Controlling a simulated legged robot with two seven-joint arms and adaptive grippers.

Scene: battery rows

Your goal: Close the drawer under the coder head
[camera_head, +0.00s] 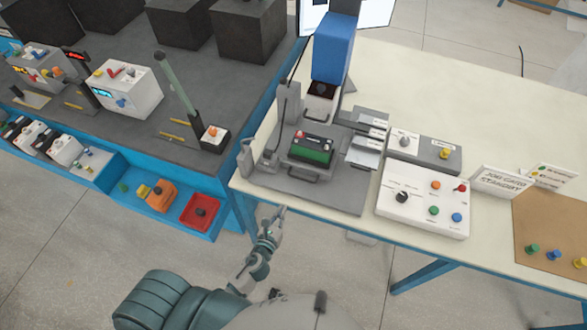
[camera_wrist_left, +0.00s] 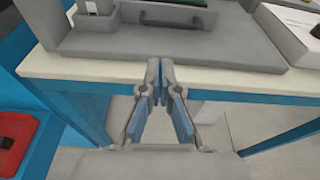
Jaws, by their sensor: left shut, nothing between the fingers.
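The blue coder head (camera_head: 333,47) stands on a grey machine base (camera_head: 340,202) on the cream table. In front of and below it, a grey drawer (camera_head: 291,166) sticks out toward me, carrying a green and black battery (camera_head: 312,148) with a red terminal. A dark handle (camera_head: 302,178) is on its front; it also shows at the top of the left wrist view (camera_wrist_left: 172,22). My left gripper (camera_head: 281,211) is shut and empty, just off the table's front edge. In the left wrist view its fingertips (camera_wrist_left: 160,66) meet near that edge, apart from the handle.
A white control box (camera_head: 424,200) with a knob and coloured buttons is right of the base. A grey post (camera_head: 246,158) stands at the base's left. A blue-edged bench with a red bin (camera_head: 201,211) is on the left. Open floor lies in front.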

